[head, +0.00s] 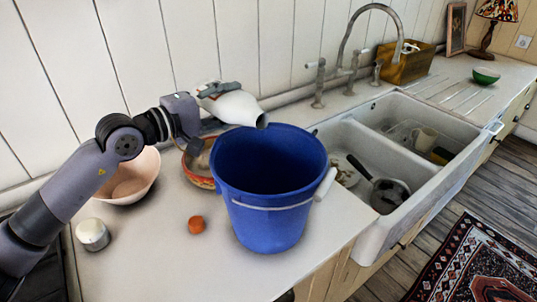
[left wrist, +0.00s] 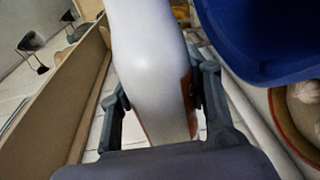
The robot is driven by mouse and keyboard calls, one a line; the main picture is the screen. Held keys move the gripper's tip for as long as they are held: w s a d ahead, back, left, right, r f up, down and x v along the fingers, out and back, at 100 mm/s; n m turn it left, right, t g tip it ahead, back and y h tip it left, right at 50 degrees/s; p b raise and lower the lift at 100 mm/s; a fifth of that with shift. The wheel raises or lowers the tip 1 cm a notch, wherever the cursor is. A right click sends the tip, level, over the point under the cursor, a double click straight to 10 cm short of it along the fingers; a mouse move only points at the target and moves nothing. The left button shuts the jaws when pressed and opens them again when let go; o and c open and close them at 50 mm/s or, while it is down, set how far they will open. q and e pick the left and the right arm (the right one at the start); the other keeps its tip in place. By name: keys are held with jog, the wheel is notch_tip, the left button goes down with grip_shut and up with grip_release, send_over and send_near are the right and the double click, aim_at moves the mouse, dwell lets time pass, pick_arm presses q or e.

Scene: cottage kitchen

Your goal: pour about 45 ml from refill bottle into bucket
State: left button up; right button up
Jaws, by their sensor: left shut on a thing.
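The white refill bottle (head: 238,107) is tilted far over, its mouth pointing right and slightly down at the back left rim of the blue bucket (head: 262,215). No stream of liquid shows at the mouth, and the level inside the bottle cannot be seen. My left gripper (head: 212,91) is shut on the bottle. In the left wrist view the fingers of the gripper (left wrist: 160,95) stand on both sides of the white bottle (left wrist: 150,60), with the bucket (left wrist: 270,40) close at the upper right. The bucket stands upright on the counter; its bottom is in dark shade. My right gripper is out of view.
A patterned bowl (head: 199,180) stands just left of the bucket, partly hidden. A pale pink bowl (head: 133,182), a small white-topped jar (head: 93,234) and an orange item (head: 196,225) sit further left. The double sink (head: 367,205) with dishes and a tap (head: 352,42) lies right.

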pick_arm(q)
jog(key=shift+s+r+m+b, duration=0.15)
jog(key=shift+m+b, duration=0.35)
jog(key=shift+b, duration=0.3)
jog(key=shift+p, duration=0.3)
dwell(0.3)
jog(key=shift+b, duration=0.45)
